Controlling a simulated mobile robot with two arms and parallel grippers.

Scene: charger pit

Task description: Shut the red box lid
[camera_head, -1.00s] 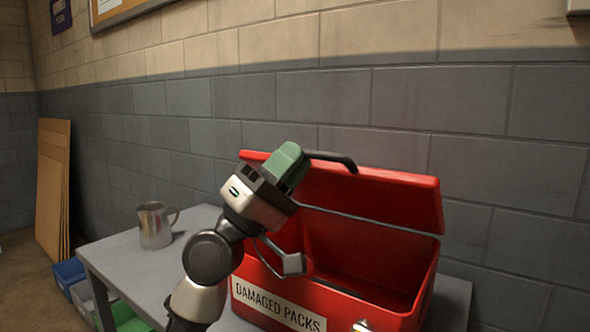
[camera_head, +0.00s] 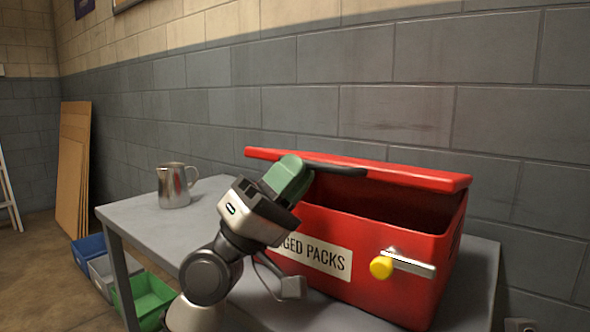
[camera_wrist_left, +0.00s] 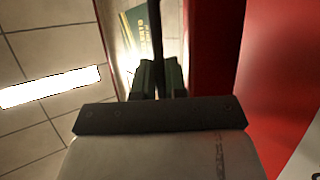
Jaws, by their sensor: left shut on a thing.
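The red box (camera_head: 395,285) stands on the grey table, with a white label reading "...GED PACKS" partly hidden by my left arm. Its red lid (camera_head: 420,178) is partly lowered, with a dark gap between its front edge and the box rim. My left gripper (camera_head: 308,170) is at the lid's near-left edge, shut on a black bar that looks like the lid handle (camera_head: 340,171). In the left wrist view, the fingers (camera_wrist_left: 157,78) close around this thin dark bar, with red surface beside it. A metal latch (camera_head: 412,264) with a yellow knob (camera_head: 381,267) is on the box front. My right gripper is not seen.
A metal jug (camera_head: 174,187) stands on the grey table (camera_head: 150,225) to the left, clear of my arm. Blue, grey and green bins (camera_head: 145,298) sit on the floor below. Brown boards (camera_head: 73,165) lean on the block wall behind.

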